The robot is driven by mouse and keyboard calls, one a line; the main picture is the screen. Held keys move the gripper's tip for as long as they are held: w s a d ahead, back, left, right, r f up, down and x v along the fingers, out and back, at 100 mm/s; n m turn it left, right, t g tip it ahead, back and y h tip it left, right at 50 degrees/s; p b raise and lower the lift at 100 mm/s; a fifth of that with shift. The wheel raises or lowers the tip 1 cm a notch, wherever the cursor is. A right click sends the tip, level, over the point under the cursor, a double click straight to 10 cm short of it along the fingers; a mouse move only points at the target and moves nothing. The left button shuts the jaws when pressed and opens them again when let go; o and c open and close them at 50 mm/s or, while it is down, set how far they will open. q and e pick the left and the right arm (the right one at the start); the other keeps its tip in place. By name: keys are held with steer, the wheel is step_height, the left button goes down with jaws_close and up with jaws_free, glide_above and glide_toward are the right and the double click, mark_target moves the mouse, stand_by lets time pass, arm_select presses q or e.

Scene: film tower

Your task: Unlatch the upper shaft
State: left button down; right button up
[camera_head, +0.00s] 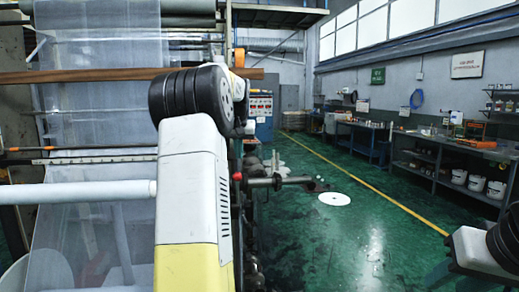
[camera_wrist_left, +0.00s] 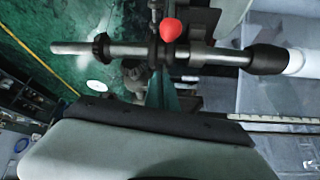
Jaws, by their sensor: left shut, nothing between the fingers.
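The upper shaft (camera_wrist_left: 75,48) is a metal bar lying level across the left wrist view, with a dark collar, a black sleeve and a white core at its right end. A red latch knob (camera_wrist_left: 172,30) sits above the bar. In the head view the shaft's free end (camera_head: 290,181) and red knob (camera_head: 238,176) show just right of my left arm. My left gripper (camera_wrist_left: 165,122) shows as a pale body with a dark edge below the shaft, apart from it in the picture. Its fingertips are not clearly seen. My right gripper is out of view.
A white roller (camera_head: 75,195) and translucent film (camera_head: 100,100) fill the left side of the head view. A wooden-brown bar (camera_head: 80,76) crosses above. Workbenches (camera_head: 450,155) stand along the right wall. Green floor (camera_head: 340,240) is open at centre, with a white disc (camera_head: 334,199) on it.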

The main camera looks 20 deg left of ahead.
arm_select(q)
steer(key=shift+s+d+f, duration=0.1)
steer(key=shift+s+f, duration=0.1)
steer(key=shift+f, duration=0.7)
steer(key=shift+s+a+f, duration=0.1)
steer(key=shift+s+f, duration=0.1)
steer(key=shift+f, duration=0.7)
steer(key=shift+s+d+f, duration=0.1)
steer(key=shift+s+f, duration=0.1)
steer(key=shift+f, duration=0.7)
